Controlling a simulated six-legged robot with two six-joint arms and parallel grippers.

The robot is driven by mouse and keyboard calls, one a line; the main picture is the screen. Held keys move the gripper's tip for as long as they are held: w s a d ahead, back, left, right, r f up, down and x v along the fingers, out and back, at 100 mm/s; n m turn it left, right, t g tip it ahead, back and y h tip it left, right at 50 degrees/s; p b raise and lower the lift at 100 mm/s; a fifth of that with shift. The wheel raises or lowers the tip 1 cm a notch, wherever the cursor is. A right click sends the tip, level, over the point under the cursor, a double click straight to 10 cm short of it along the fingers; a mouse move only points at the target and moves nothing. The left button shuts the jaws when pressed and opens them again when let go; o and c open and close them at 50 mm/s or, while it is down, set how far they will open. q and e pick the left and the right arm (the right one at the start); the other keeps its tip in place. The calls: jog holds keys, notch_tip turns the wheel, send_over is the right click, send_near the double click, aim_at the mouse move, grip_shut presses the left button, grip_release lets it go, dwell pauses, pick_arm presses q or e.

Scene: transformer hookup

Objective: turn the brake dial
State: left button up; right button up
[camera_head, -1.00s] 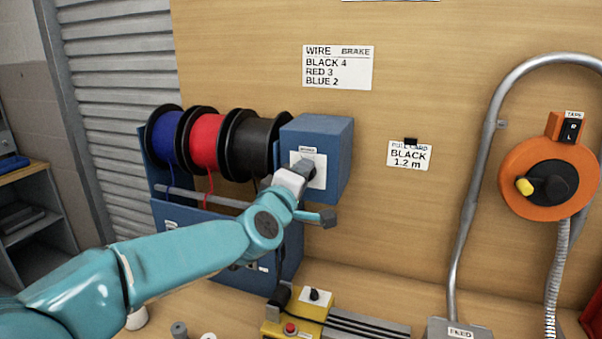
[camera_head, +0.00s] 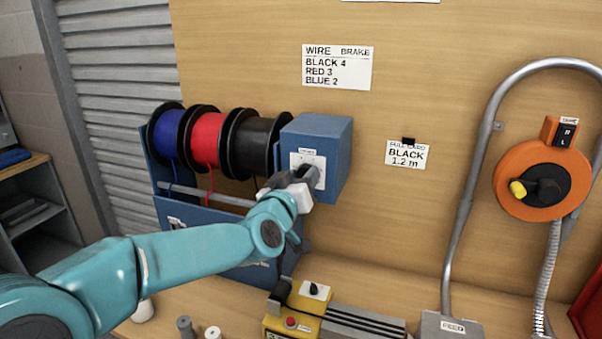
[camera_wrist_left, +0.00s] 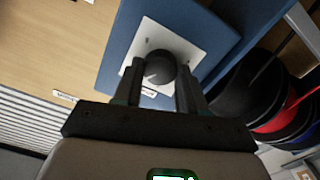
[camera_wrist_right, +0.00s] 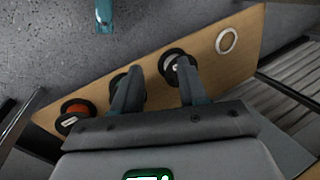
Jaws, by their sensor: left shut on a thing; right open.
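The brake dial is a dark round knob (camera_wrist_left: 160,67) on a white plate (camera_wrist_left: 185,45) on the blue box (camera_head: 328,140) at the right end of the wire rack. My left gripper (camera_wrist_left: 160,88) has its two fingers on either side of the knob and is shut on it. In the head view the left gripper (camera_head: 298,183) is at the plate and hides most of the dial, so its pointer cannot be read. My right gripper (camera_wrist_right: 158,85) is open, shown only in its wrist view above a wooden surface with spools.
Blue (camera_head: 163,138), red (camera_head: 206,140) and black (camera_head: 256,145) wire spools sit left of the box. A sign (camera_head: 337,67) lists brake numbers: black 4, red 3, blue 2.

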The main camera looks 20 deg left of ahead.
pick_arm(q)
jog(key=m, duration=0.1)
jog(key=m+p, duration=0.1)
jog(key=m, duration=0.1)
jog(key=shift+r+m, duration=0.3)
jog(key=shift+r, duration=0.05)
jog(key=shift+m+p, duration=0.65)
jog(key=shift+m, duration=1.25)
jog(key=o, duration=1.1)
jog(key=shift+w+f, duration=0.1)
jog(key=shift+f, duration=0.05)
jog(key=shift+c, duration=0.2)
